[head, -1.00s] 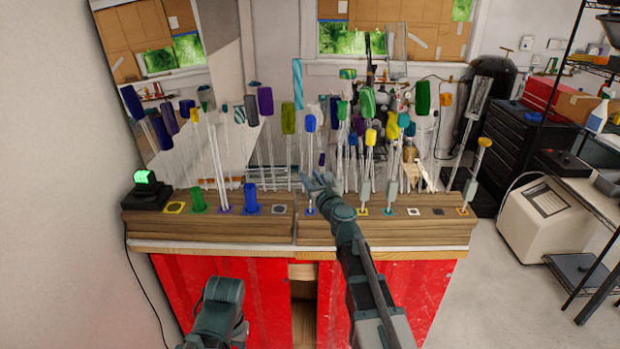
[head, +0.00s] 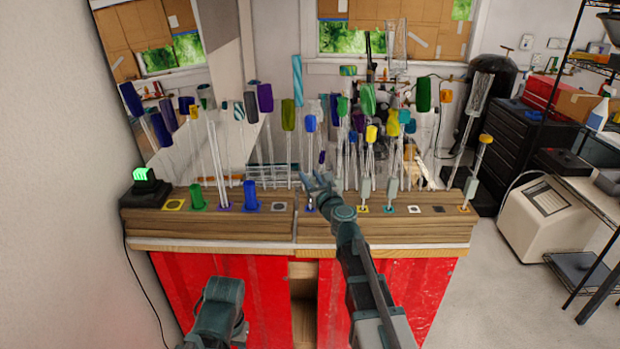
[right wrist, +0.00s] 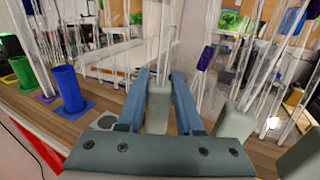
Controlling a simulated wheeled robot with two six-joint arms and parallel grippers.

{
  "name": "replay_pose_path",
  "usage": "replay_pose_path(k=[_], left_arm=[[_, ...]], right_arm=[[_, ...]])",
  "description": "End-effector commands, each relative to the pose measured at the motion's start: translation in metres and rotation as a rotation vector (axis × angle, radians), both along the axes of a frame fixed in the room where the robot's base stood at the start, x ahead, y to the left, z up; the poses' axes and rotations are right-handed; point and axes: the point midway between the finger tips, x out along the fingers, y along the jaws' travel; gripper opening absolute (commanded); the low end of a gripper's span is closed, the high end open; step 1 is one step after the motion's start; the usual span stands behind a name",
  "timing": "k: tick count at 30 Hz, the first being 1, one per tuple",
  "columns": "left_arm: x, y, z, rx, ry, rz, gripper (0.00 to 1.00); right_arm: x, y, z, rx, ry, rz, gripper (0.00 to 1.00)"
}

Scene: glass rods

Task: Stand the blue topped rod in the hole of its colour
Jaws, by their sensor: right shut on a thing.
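My right gripper (head: 319,182) is at the middle of the wooden rack, closed around a pale grey-green grip block (right wrist: 157,106) that shows between its fingers in the right wrist view. A blue top (head: 310,123) stands above the gripper in the head view, on a clear, roughly upright rod. Below it a small blue-edged hole (head: 309,208) is partly hidden by the gripper. I cannot tell how deep the rod's lower end sits. My left gripper is out of view; only part of my left arm shows.
The wooden rack (head: 380,232) carries a green tube (head: 197,197), a blue tube (head: 251,196) and several colour-edged holes. Other rods with grip blocks (head: 389,189) stand close on the right. Many coloured-topped clear rods crowd behind. A black box with a green light (head: 142,184) stands left.

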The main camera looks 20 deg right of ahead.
Motion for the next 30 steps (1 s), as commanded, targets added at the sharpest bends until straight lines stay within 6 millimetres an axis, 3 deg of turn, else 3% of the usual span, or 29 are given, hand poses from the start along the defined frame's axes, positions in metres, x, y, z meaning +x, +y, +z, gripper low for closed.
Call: replay_pose_path(k=[2,3,9,22,30], left_arm=[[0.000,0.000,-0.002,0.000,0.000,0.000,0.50],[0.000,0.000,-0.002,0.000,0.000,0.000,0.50],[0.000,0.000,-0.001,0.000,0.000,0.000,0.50],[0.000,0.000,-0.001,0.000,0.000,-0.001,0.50],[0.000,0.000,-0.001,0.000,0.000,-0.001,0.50]], right_arm=[[0.000,0.000,-0.002,0.000,0.000,0.000,0.00],[0.000,0.000,-0.002,0.000,0.000,0.000,0.38],[0.000,0.000,-0.001,0.000,0.000,0.000,0.69],[-0.005,0.000,-0.001,0.000,0.000,0.000,0.69],[-0.035,0.002,-0.001,0.000,0.000,0.004,0.69]])
